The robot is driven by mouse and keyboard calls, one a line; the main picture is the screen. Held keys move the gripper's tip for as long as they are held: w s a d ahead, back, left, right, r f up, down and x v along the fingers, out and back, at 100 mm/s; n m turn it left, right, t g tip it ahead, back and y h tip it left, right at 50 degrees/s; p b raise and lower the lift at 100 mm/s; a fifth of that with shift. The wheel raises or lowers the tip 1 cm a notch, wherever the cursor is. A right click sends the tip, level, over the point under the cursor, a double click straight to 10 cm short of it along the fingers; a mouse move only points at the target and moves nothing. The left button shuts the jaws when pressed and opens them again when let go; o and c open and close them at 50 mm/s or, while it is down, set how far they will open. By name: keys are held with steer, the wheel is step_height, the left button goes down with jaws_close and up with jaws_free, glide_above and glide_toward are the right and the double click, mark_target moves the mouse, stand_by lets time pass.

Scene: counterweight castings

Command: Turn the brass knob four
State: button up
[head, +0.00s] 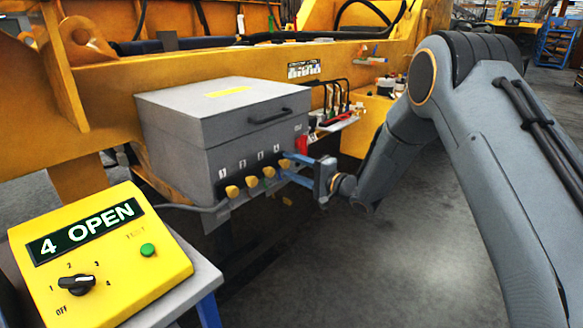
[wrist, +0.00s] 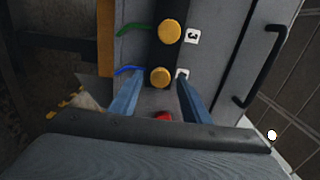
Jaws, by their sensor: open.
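The grey valve box (head: 215,135) carries a row of brass knobs low on its front, with number labels above them. Knob four (head: 285,163) is the rightmost. In the wrist view, knob four (wrist: 160,77) lies below the knob labelled 3 (wrist: 169,31), with its own label mostly hidden by a finger. My gripper (head: 283,164) is open, with its blue fingers reaching in from the right. In the wrist view, the gripper (wrist: 160,80) has one fingertip on each side of knob four. I cannot tell whether either touches it.
A yellow control panel (head: 150,225) at front left reads "4 OPEN" and has a black dial (head: 77,285) and a green button (head: 148,250). A red part (head: 302,144) sits right of knob four. The box lid has a dark handle (head: 270,117). Floor below is clear.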

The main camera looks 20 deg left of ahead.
steer(key=b+v, duration=0.1)
steer(key=v, duration=0.6)
